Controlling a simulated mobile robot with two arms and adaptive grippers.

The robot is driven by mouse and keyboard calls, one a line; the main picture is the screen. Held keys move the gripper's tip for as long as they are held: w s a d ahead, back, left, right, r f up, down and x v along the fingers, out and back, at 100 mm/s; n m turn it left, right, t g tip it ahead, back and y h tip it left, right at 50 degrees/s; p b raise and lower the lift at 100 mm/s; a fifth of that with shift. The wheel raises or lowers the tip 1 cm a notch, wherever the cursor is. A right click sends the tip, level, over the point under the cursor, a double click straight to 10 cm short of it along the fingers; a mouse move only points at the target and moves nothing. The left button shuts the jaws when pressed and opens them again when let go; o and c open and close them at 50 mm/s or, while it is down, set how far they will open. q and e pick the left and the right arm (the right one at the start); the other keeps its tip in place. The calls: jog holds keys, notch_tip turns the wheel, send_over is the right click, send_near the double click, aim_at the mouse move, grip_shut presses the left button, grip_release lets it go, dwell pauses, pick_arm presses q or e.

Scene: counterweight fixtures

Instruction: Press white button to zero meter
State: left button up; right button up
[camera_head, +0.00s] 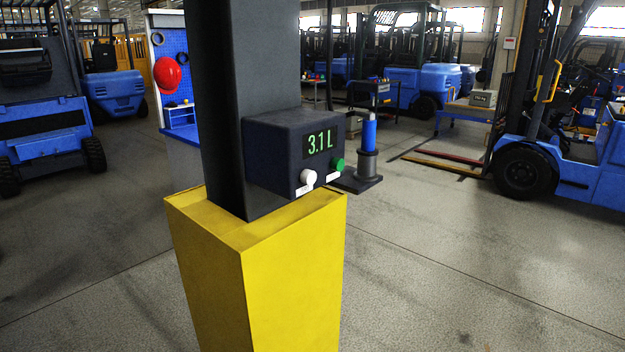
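The meter (278,155) is a dark box fixed to the front of a dark column. Its display (319,142) reads 3.1 L in green digits. The white button (308,177) sits low on the meter's face, on the left, with a small white label under it. A green button (337,165) sits to its right with its own label. Neither of my grippers shows in the head view, and nothing touches or covers the white button.
A yellow pedestal (290,275) surrounds the foot of the dark column (222,100). A blue cylinder in a dark holder (367,165) stands right of the meter. Blue forklifts (560,165) stand farther back. The grey floor at the front right is clear.

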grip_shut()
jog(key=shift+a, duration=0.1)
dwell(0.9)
